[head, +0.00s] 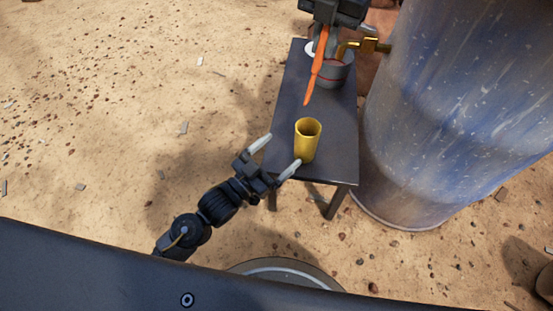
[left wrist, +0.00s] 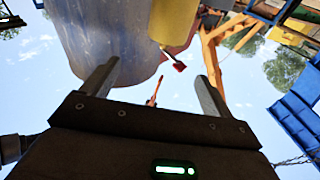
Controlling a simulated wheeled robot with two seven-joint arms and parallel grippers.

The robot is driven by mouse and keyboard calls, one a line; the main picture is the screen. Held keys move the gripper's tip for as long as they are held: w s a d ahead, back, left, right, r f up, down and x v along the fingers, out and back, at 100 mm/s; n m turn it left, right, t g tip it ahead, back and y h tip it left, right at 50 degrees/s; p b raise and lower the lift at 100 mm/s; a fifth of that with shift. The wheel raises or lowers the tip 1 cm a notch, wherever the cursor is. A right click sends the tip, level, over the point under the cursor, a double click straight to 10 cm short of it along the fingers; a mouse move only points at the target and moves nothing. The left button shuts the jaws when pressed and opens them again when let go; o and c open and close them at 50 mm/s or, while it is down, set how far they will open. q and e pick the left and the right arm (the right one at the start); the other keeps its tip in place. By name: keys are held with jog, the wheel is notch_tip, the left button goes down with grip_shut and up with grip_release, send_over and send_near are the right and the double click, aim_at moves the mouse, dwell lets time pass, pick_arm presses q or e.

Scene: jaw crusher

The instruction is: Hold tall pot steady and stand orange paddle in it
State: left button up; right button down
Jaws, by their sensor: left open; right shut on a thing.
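The tall yellow pot (head: 308,143) stands upright on a small dark table (head: 281,124), near its front edge. It also shows in the left wrist view (left wrist: 172,22), at the top. My left gripper (head: 277,155) is open and empty beside the pot's near left side; one fingertip overlaps the pot's base in the head view, and I cannot tell whether they touch. My right gripper (head: 327,37) is shut on the orange paddle (head: 315,72) above the table's far end. The paddle hangs tilted, its lower tip pointing toward the pot but apart from it.
A grey container (head: 338,75) with red bands stands at the table's far end, partly behind the paddle. A large blue-grey barrel (head: 455,110) with a brass tap (head: 372,45) stands close to the table's right side. The sandy ground at left is open.

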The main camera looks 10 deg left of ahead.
pick_arm(q)
jog(key=n+g+y, duration=0.1)
jog(key=y, duration=0.1)
send_near(314, 130)
jog(key=x, duration=0.6)
jog(key=shift+w+d, duration=0.25)
jog(key=shift+w, duration=0.1)
jog(key=c, duration=1.1)
pick_arm(e)
jog(key=shift+w+d+f, duration=0.1)
jog(key=shift+d+f, duration=0.05)
jog(key=shift+f, duration=0.7)
jog(key=shift+w+d+f, duration=0.1)
jog(key=shift+d+f, duration=0.05)
jog(key=shift+f, duration=0.7)
jog(key=shift+w+d+f, duration=0.1)
jog(key=shift+d+f, duration=0.05)
jog(key=shift+f, duration=0.7)
